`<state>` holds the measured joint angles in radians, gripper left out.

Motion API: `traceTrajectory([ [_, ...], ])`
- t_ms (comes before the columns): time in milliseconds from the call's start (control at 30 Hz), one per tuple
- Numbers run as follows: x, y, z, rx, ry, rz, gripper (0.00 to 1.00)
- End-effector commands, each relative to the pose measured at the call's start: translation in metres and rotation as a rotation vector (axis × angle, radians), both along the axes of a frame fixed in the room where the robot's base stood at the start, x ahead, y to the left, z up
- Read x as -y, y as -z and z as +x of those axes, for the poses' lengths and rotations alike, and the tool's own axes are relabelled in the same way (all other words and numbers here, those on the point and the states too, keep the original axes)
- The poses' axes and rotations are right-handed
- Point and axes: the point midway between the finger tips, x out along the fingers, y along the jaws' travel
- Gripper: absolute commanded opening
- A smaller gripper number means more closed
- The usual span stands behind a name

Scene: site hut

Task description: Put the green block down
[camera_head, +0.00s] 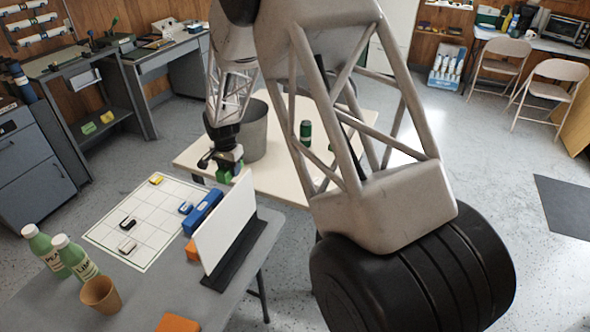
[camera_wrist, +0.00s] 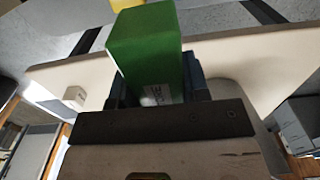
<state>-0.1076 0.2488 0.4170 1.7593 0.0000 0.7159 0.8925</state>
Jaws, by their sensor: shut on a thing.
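My gripper (camera_head: 226,163) is shut on the green block (camera_wrist: 145,42). In the wrist view the block stands out beyond the dark jaws (camera_wrist: 158,92). In the head view the green block (camera_head: 233,174) shows just behind the top of the white panel, which partly hides the area below it. The block appears held over the near left part of the cream table (camera_head: 275,183); I cannot tell its height or whether it touches anything.
A grey bin (camera_head: 253,132) and a green can (camera_head: 306,130) stand on the cream table.

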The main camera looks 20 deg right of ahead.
Motion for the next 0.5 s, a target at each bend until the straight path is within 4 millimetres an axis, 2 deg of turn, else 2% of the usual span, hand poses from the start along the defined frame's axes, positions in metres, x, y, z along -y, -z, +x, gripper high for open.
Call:
traceTrajectory([
  [33, 0.015, 0.000, 0.006, 0.000, 0.005, 0.000, 0.16],
  [500, 0.141, 0.000, 0.046, 0.000, 0.005, 0.000, 0.16],
])
